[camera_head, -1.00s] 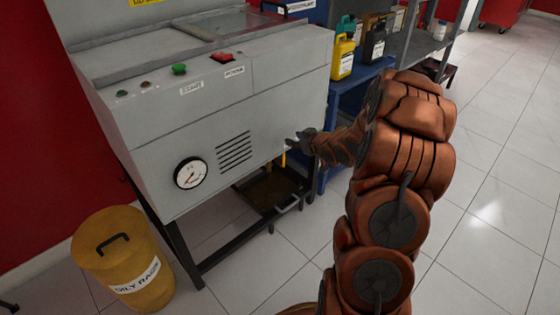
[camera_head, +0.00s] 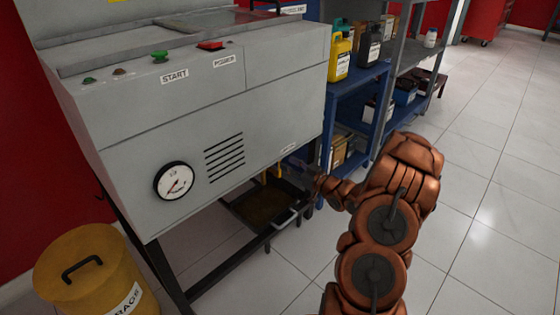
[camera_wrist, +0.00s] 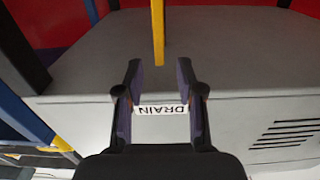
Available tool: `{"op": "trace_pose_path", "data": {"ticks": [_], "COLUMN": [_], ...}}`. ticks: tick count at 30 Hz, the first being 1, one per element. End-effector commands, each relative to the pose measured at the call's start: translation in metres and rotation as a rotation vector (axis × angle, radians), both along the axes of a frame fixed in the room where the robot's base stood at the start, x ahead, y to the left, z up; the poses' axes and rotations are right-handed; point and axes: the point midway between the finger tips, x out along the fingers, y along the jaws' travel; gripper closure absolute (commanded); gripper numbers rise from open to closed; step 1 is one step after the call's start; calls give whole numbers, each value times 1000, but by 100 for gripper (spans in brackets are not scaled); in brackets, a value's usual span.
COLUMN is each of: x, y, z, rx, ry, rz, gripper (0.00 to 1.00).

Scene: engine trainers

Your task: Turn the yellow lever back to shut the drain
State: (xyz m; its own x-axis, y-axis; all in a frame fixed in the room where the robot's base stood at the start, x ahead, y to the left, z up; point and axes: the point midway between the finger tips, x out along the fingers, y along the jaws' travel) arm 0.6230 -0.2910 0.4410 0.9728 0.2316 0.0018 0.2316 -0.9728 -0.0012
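The yellow lever (camera_head: 281,170) hangs down under the front right lower edge of the grey machine. In the wrist view the yellow lever (camera_wrist: 158,32) shows as an upright bar at top centre, beyond my fingertips and in line with the gap between them. My gripper (camera_wrist: 160,72) is open, with nothing between its fingers; the white DRAIN label (camera_wrist: 162,109) on the machine shows through the gap. In the head view my gripper (camera_head: 294,165) is beside the lever, just to its right. I cannot tell there whether they touch.
A dark drain tray (camera_head: 262,207) with brownish liquid sits low under the machine (camera_head: 200,125). A blue shelf (camera_head: 345,105) with bottles stands close to the right. A yellow rag bin (camera_head: 92,268) is at front left. White tiled floor is clear at right.

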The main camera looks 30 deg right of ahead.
Motion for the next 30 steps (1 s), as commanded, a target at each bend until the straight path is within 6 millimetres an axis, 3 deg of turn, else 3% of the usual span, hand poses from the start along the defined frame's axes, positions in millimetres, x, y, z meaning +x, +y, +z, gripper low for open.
{"op": "trace_pose_path", "data": {"ticks": [12, 26, 30], "x": [44, 51, 51], "y": [9, 9, 9], "z": [-3, -1, -1], "rx": [-2, 0, 0], "ry": [1, 2, 2], "rz": [-2, -6, -6], "gripper": [62, 62, 77]}}
